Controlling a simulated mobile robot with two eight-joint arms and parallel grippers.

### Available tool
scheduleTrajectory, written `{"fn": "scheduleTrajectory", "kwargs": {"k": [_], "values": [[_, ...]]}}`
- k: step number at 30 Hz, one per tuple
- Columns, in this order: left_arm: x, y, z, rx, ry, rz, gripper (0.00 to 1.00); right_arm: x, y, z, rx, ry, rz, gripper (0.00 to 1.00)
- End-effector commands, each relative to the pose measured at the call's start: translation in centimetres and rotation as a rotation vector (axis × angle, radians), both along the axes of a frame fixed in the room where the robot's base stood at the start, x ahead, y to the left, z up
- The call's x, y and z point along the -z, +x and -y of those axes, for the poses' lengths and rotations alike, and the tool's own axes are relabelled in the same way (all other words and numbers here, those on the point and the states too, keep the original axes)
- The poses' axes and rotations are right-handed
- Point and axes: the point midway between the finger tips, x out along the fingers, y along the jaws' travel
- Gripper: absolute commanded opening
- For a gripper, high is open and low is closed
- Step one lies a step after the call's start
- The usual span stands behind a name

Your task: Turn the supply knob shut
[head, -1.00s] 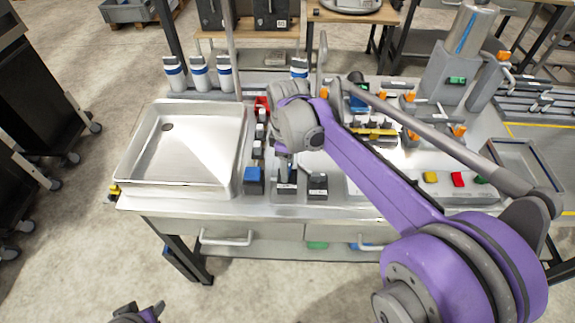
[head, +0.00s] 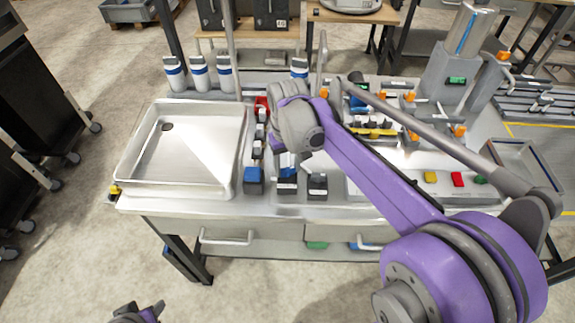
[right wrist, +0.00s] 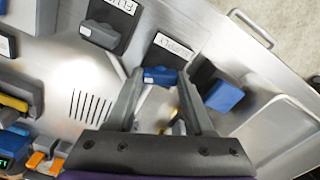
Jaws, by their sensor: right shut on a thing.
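In the head view the right gripper (head: 287,163) points down onto the middle block of the front row, and the wrist hides part of the knob. My left gripper (head: 140,311) shows only partly at the bottom left edge, away from the table.
A block with a blue top (head: 254,175) stands just left of the supply knob. A dark block labelled roughly "FLUSH" (right wrist: 108,25) stands on its other side. A steel tray (head: 185,150) lies further left. Yellow, red and green buttons (head: 457,180) are at the right.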

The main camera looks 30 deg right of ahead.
Motion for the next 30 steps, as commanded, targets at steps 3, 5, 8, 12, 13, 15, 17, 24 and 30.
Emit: {"fn": "scheduleTrajectory", "kwargs": {"k": [3, 5, 8, 12, 13, 15, 17, 24, 30], "values": [[-0.01, 0.00, 0.00, 0.000, 0.000, 0.000, 0.50, -0.03, 0.01, 0.02, 0.101, -0.001, 0.000, 0.00], [-0.01, 0.00, 0.00, 0.000, 0.000, 0.000, 0.50, -0.03, 0.01, 0.02, 0.149, -0.001, 0.000, 0.00], [0.00, 0.00, 0.00, 0.000, 0.000, 0.000, 0.50, -0.03, 0.01, 0.02, 0.222, -0.001, 0.000, 0.00], [0.00, 0.00, 0.00, 0.000, 0.000, 0.000, 0.50, -0.03, 0.01, 0.02, 0.303, 0.000, 0.000, 0.00], [0.00, 0.00, 0.00, 0.000, 0.000, 0.000, 0.50, -0.03, 0.01, 0.02, 0.317, 0.000, 0.000, 0.00], [0.00, 0.00, 0.00, 0.000, 0.000, 0.000, 0.50, -0.03, 0.01, 0.02, 0.346, 0.000, 0.000, 0.00], [0.00, 0.00, 0.00, 0.000, 0.000, 0.000, 0.50, -0.03, 0.01, 0.02, 0.367, 0.000, 0.000, 0.00], [0.00, 0.00, 0.00, 0.000, 0.000, 0.000, 0.50, -0.03, 0.01, 0.02, 0.409, 0.000, 0.000, 0.00], [0.00, 0.00, 0.00, 0.000, 0.000, 0.000, 0.50, -0.03, 0.01, 0.02, 0.416, 0.000, 0.000, 0.00]]}}
